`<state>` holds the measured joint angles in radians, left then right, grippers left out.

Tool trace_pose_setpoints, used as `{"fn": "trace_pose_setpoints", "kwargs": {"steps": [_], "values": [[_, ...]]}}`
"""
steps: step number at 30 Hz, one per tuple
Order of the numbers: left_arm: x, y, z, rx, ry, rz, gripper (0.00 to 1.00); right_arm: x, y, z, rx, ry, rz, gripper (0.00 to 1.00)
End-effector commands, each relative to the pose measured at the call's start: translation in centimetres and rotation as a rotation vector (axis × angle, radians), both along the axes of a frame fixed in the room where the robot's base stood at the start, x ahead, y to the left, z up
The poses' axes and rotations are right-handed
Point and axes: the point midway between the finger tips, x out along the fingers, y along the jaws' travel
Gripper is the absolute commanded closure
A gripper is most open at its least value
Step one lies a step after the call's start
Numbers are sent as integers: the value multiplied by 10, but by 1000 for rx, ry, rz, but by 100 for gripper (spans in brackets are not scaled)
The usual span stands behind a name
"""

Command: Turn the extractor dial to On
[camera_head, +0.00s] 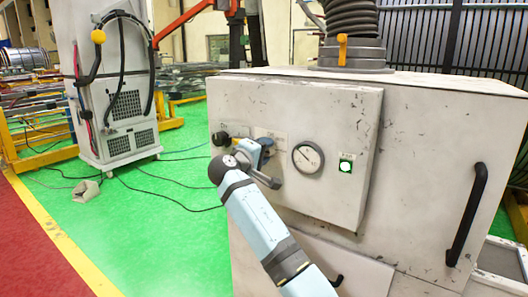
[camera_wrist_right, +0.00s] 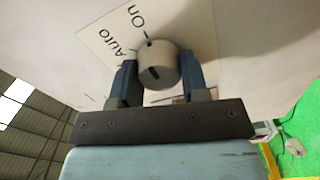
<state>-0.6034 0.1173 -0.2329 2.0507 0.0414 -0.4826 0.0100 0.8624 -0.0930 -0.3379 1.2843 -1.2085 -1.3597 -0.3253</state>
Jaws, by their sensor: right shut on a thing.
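The extractor dial (camera_wrist_right: 160,66) is a round grey knob on the cabinet's control panel (camera_head: 340,115). A label plate (camera_wrist_right: 112,38) beside it reads "Auto" and "On". A dark slot shows on the dial's face and a dark dot near its edge, on the side towards "On"; I cannot tell for sure which word it points at. My right gripper (camera_head: 262,150) has its two dark fingers on either side of the dial, shut on it. In the head view the gripper mostly hides the dial. My left gripper is in neither view.
A round gauge (camera_head: 308,157) and a lit green indicator (camera_head: 345,166) sit right of the gripper. A dark knob (camera_head: 221,138) is to its left. A black handle (camera_head: 467,214) sticks out from the cabinet's right. Green floor with cables lies to the left.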

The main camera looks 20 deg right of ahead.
Motion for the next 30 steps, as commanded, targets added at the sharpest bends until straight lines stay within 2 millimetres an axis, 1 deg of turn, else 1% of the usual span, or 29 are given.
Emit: {"fn": "trace_pose_setpoints", "kwargs": {"steps": [1, 2, 3, 5, 13, 17, 20, 30], "values": [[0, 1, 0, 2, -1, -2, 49, 0, 1, -1, 2, 1, 0, 82], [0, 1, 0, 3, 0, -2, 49, 0, 1, -1, 2, 1, 0, 56], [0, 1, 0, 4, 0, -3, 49, 0, 1, -1, 2, 1, 0, 47], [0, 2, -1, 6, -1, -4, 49, 0, 1, -1, 2, 1, 0, 33], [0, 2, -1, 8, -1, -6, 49, 0, 1, 0, 1, 1, 0, 33], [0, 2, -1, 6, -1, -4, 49, -5, 8, -1, 1, 0, 2, 33], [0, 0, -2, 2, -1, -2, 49, -15, 20, -1, 2, -1, 2, 33], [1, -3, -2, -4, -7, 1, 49, -62, 81, -1, 2, 1, 4, 33]]}}
